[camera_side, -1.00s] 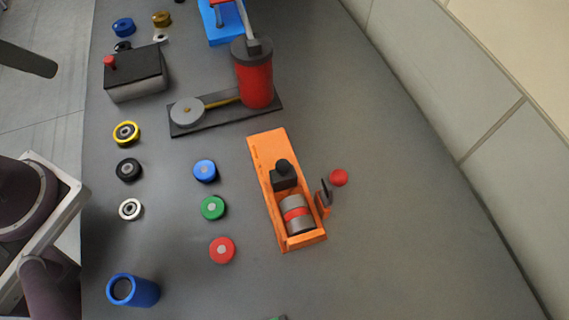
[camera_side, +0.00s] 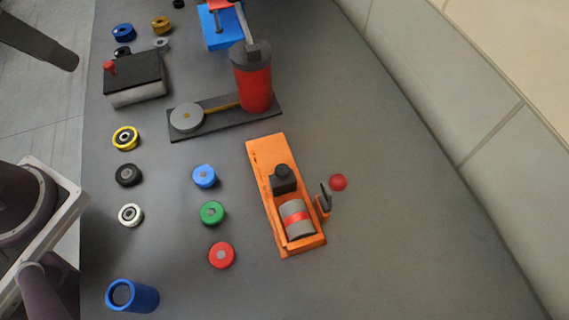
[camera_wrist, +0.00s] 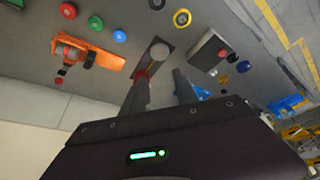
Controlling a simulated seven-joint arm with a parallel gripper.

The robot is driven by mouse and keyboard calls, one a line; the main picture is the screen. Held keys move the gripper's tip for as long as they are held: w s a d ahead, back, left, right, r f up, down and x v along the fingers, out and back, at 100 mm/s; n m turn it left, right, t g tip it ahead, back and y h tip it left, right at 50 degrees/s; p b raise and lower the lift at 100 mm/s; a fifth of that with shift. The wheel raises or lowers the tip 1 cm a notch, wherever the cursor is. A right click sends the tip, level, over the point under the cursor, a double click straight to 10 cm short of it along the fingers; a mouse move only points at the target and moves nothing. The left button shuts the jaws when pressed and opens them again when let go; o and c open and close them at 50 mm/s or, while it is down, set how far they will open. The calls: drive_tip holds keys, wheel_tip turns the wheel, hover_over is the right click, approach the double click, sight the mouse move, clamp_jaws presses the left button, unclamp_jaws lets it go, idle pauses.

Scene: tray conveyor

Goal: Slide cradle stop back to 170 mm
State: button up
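The orange cradle (camera_side: 262,160) lies at the middle right of the grey table in the side view. Its black stop (camera_side: 284,182), topped by a round knob, sits inside, close against a grey roller with a red band (camera_side: 299,219). In the wrist view the cradle (camera_wrist: 112,66) is at the upper left, with the stop (camera_wrist: 89,59) beside the roller. My gripper (camera_wrist: 160,76) shows its two dark fingers spread apart with nothing between them, well away from the cradle. In the side view I cannot make out its fingertips. Any scale marks on the cradle are too small to read.
Left are blue, green and red (camera_side: 221,255) discs, several rings, a black-topped box (camera_side: 135,78) and a blue cup (camera_side: 132,296). The table's right is clear.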

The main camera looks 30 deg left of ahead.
drive_tip(key=shift+o, duration=0.3)
drive_tip(key=w+d+r+g, duration=0.1)
drive_tip(key=w+d+g, duration=0.2)
drive_tip(key=w+d, duration=0.3)
drive_tip(key=shift+w+d+h, duration=0.25)
drive_tip(key=shift+w+h, duration=0.15)
drive_tip(key=shift+w, duration=0.2)
drive_tip(key=g+y, duration=0.1)
drive_tip(key=g, duration=0.5)
approach(283, 169)
drive_tip(key=f, duration=0.1)
drive_tip(key=x, duration=0.7)
drive_tip(key=shift+s+f, duration=0.1)
drive_tip(key=shift+s, duration=0.15)
clamp_jaws()
